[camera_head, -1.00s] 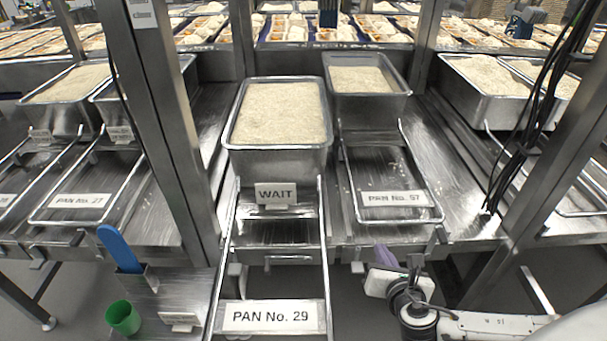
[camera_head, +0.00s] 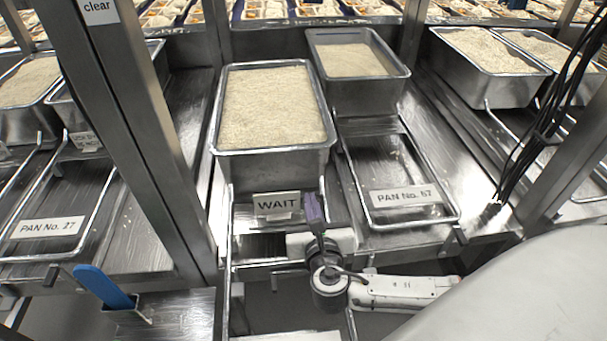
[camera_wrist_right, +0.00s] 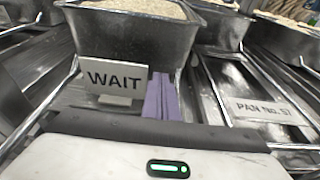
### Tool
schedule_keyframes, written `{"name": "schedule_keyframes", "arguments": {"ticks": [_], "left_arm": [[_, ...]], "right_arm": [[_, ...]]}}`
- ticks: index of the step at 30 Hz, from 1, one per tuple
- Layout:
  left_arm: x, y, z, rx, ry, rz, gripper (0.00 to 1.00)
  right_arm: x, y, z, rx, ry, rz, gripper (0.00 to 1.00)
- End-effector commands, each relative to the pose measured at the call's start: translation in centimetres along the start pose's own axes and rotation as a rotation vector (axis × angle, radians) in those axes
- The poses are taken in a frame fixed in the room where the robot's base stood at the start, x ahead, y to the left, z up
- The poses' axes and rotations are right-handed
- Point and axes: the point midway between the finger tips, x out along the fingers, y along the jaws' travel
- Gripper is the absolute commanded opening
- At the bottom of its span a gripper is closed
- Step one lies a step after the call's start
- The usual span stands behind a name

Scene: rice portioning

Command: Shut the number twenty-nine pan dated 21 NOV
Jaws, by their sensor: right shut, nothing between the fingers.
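A metal pan full of rice (camera_head: 272,164) sits on pulled-out rails in the middle of the head view. A card reading WAIT (camera_head: 276,205) stands at its front; the wrist view shows the card (camera_wrist_right: 115,76) too. The rails' front label (camera_head: 290,337) is cut off by the bottom edge. No 21 NOV date is readable. My right gripper (camera_head: 314,208), with purple fingers, is shut and empty, just right of the WAIT card and in front of the pan. In the wrist view its fingers (camera_wrist_right: 161,97) stand beside the card; contact cannot be told. My left gripper is not in view.
To the right, a rice pan (camera_head: 360,98) sits behind an empty rail frame labelled PAN No. 57 (camera_head: 405,197). Steel posts (camera_head: 120,120) rise left and right. Black cables (camera_head: 545,130) hang at right. A blue-handled tool (camera_head: 103,287) stands in a holder at lower left.

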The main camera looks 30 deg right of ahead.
Motion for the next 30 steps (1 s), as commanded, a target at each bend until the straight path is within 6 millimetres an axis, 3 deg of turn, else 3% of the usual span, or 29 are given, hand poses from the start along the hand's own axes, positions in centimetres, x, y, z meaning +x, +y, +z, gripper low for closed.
{"name": "schedule_keyframes", "arguments": {"ticks": [6,12,18,30], "left_arm": [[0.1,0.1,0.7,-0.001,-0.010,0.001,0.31],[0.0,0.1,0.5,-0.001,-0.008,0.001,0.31],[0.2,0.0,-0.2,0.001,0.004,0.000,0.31],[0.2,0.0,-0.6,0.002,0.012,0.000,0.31]], "right_arm": [[5.0,-0.1,0.1,0.000,-0.004,-0.004,0.00],[8.3,-0.1,0.9,0.002,-0.002,-0.003,0.00],[9.7,0.0,1.2,0.001,0.000,0.000,0.00],[9.9,0.0,1.2,0.001,0.000,0.000,0.00]]}}
